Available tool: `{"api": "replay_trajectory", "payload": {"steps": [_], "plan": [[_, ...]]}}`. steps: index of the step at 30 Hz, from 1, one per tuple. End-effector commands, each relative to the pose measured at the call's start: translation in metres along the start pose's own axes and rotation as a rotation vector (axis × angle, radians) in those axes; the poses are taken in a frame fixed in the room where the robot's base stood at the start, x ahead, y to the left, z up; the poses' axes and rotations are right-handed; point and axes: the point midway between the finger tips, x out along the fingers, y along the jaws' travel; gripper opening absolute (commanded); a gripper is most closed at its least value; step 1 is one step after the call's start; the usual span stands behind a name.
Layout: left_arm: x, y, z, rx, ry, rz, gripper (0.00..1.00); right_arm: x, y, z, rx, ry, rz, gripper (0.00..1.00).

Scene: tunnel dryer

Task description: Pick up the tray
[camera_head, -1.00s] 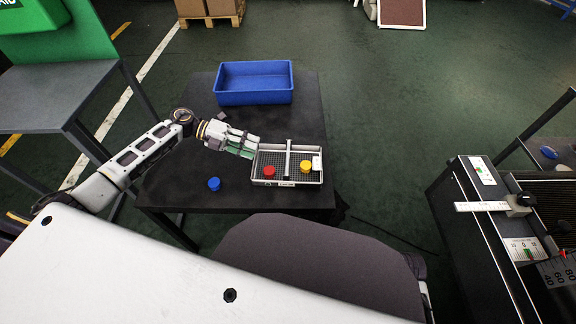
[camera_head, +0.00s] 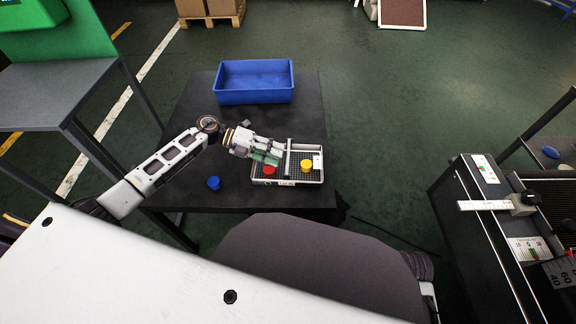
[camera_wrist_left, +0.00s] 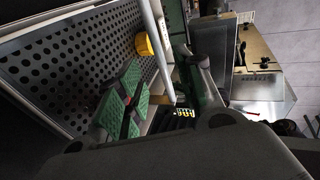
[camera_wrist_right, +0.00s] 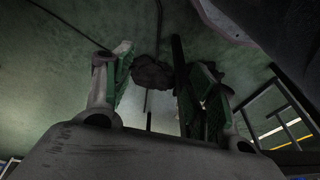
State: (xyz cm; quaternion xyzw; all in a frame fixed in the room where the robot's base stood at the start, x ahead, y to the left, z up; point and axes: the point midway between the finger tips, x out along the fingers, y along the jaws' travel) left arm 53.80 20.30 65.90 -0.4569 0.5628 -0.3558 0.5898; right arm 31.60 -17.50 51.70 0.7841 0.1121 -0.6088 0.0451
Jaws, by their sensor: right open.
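The tray (camera_head: 310,183) is a shallow pale box with a dark mesh floor on the black table. A light bar (camera_head: 288,165) crosses its middle. A red cap (camera_head: 268,170) lies left of the bar and a yellow cap (camera_head: 306,163) right of it. My left gripper (camera_head: 277,155) is over the tray's left half, its fingers pointing at the bar. In the left wrist view its green-padded fingers (camera_wrist_left: 165,85) are apart, with the bar (camera_wrist_left: 158,50) between or just beyond them; contact cannot be told. My right gripper (camera_wrist_right: 160,85) is open and empty over the floor.
A blue bin (camera_head: 254,97) stands at the back of the table (camera_head: 180,180). A blue cap (camera_head: 213,183) lies left of the tray. A grey bench (camera_head: 45,95) is at the left, and a black machine with scales (camera_head: 480,220) is at the right.

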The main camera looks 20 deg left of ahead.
Motion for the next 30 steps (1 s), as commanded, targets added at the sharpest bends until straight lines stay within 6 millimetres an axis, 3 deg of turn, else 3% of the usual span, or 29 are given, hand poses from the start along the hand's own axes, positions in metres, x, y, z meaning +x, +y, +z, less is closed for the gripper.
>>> {"api": "replay_trajectory", "payload": {"steps": [11,24,30], "plan": [[0.005,0.000,0.001,0.000,0.001,-0.001,0.36,0.004,0.000,0.003,-0.001,-0.006,-0.001,0.57],[0.046,-0.002,0.007,0.001,0.001,-0.001,0.36,-0.012,-0.004,-0.002,-0.003,0.027,-0.009,0.57],[0.052,-0.003,0.007,0.000,0.000,0.000,0.36,-0.016,-0.005,-0.001,-0.004,0.028,-0.011,0.57]]}}
